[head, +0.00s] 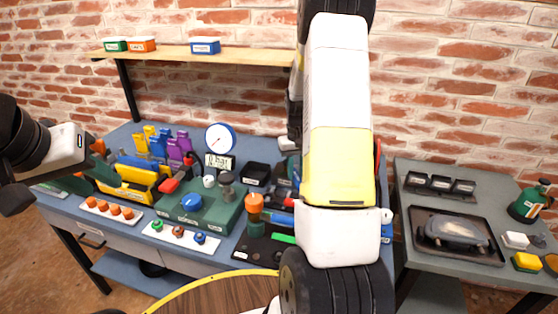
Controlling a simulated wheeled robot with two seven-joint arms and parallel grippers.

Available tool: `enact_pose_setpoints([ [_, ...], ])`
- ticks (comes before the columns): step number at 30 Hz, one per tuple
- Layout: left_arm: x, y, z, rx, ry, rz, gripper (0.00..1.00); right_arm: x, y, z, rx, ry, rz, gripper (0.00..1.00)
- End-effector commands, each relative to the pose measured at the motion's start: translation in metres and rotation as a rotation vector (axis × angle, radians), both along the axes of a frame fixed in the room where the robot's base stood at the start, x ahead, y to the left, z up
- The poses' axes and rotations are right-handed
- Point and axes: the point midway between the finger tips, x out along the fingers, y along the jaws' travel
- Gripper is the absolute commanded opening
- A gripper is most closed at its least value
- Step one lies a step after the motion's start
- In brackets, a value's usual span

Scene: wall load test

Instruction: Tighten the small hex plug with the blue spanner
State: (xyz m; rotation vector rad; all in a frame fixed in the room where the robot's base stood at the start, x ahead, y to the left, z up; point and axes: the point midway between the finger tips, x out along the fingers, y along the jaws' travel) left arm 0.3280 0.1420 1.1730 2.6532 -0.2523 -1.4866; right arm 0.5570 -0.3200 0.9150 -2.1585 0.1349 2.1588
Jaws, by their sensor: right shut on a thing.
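A green test block (205,213) stands on the blue bench, with a blue round knob (192,202) and a grey fitting (226,184) on top. A white dial gauge (221,138) with a blue rim rises behind it, above a "0 bar" sign (219,161). I cannot make out the small hex plug or the blue spanner for certain. My right arm (337,110) fills the middle right and hides that part of the bench; its gripper is hidden. My left gripper (52,153) is at the left edge, away from the block; its fingers cannot be made out.
A strip with orange caps (116,218) and a strip with coloured plugs (182,238) lie in front. An orange-topped tool (254,208) stands right of the block. Yellow, blue and purple clips (164,146) stand behind. A grey side table (410,228) holds a tray (490,250).

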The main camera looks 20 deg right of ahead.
Motion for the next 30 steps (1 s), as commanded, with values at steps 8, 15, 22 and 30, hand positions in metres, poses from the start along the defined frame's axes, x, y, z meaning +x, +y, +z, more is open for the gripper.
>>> enact_pose_setpoints([
  [8, 0.000, 0.000, 0.000, 0.000, 0.000, 0.000, 0.36, 0.000, 0.000, -0.004, 0.000, -0.001, 0.000, 0.00],
  [15, 0.000, 0.000, 0.000, 0.000, 0.000, 0.000, 0.36, 0.000, 0.000, -0.008, 0.000, -0.001, 0.000, 0.00],
  [22, 0.000, 0.000, 0.000, 0.000, 0.000, 0.000, 0.36, 0.000, 0.000, -0.011, 0.000, 0.000, 0.000, 0.00],
  [30, 0.000, 0.000, 0.000, 0.000, 0.000, 0.000, 0.36, 0.000, 0.000, -0.015, 0.000, 0.000, 0.000, 0.00],
])
